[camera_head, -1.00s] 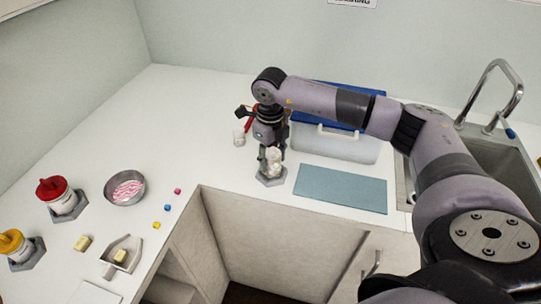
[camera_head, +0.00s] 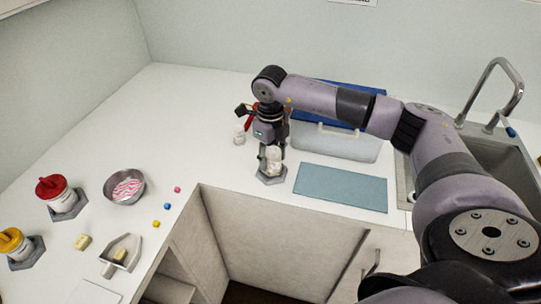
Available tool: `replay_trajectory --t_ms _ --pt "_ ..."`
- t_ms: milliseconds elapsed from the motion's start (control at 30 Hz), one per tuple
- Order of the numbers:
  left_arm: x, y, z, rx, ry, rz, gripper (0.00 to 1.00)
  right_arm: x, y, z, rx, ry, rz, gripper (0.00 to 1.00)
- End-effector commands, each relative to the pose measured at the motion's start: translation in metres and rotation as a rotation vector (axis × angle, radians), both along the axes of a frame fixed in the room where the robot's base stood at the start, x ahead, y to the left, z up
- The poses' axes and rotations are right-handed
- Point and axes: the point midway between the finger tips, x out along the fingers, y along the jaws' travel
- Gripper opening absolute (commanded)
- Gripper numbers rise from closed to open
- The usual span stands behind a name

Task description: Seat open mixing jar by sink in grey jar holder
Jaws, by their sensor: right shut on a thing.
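The open mixing jar (camera_head: 273,160) is a small whitish jar, upright at the grey jar holder (camera_head: 272,178) near the counter's front edge. My right gripper (camera_head: 272,150) points down from above and is shut on the jar. The jar's base appears at or inside the holder; I cannot tell whether it is fully down. The gripper fingers hide part of the jar. My left gripper is not in view.
A blue-grey mat (camera_head: 340,187) lies right of the holder, with a blue-lidded clear bin (camera_head: 335,143) behind it. A metal bowl (camera_head: 124,187), small cubes and lidded jars (camera_head: 55,191) are further left. The sink (camera_head: 500,160) is at right.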

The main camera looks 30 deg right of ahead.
Motion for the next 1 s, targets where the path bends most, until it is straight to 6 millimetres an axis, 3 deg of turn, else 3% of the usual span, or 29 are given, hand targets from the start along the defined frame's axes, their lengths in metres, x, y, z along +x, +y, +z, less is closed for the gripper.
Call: replay_trajectory --t_ms 1000 --pt "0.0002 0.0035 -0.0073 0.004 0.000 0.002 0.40 0.0002 0.0005 -0.0070 0.000 0.000 0.000 0.27"
